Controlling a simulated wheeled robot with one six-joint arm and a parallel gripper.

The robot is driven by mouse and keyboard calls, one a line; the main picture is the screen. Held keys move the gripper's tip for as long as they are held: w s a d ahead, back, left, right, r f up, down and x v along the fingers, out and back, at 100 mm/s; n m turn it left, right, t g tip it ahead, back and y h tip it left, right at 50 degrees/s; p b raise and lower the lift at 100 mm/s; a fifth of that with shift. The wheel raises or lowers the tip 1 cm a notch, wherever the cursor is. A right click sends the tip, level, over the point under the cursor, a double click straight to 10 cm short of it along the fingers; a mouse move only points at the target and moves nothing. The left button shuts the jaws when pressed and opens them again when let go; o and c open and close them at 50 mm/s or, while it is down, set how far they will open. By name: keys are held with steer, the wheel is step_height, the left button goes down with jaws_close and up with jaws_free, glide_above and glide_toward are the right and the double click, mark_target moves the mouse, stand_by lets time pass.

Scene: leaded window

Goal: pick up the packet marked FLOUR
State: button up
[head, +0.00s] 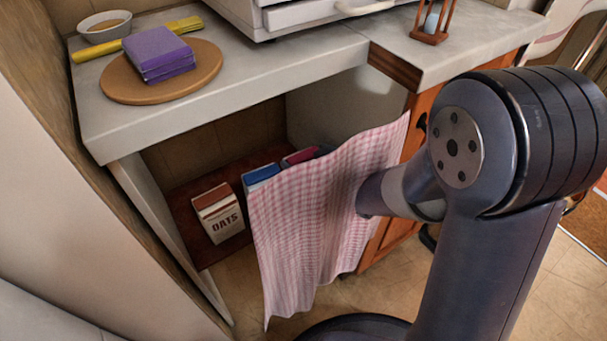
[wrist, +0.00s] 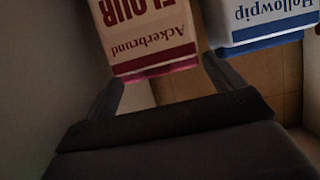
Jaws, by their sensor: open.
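The packet marked FLOUR (wrist: 145,40) is white with dark red lettering, "Ackerbrund" and a red band; it appears upside down at the top of the wrist view. My gripper (wrist: 162,78) is open, one finger on each side of the packet's near end, with nothing clasped. Whether the fingers touch it I cannot tell. In the head view a red-topped packet (head: 300,156) on the low shelf, matching its colour, shows only its top above the checked curtain. My gripper is hidden behind that curtain in the head view.
A blue-and-white "Hollowpip" packet (wrist: 262,22) stands close to the right in the wrist view. An OATS packet (head: 219,213) stands left on the shelf (head: 187,190). The pink checked curtain (head: 310,215) hangs before my arm. The worktop (head: 130,125) is overhead.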

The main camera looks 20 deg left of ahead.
steer(key=c, duration=1.3)
steer(key=shift+r, duration=0.1)
steer(key=shift+c, duration=0.7)
steer(key=shift+r, duration=0.15)
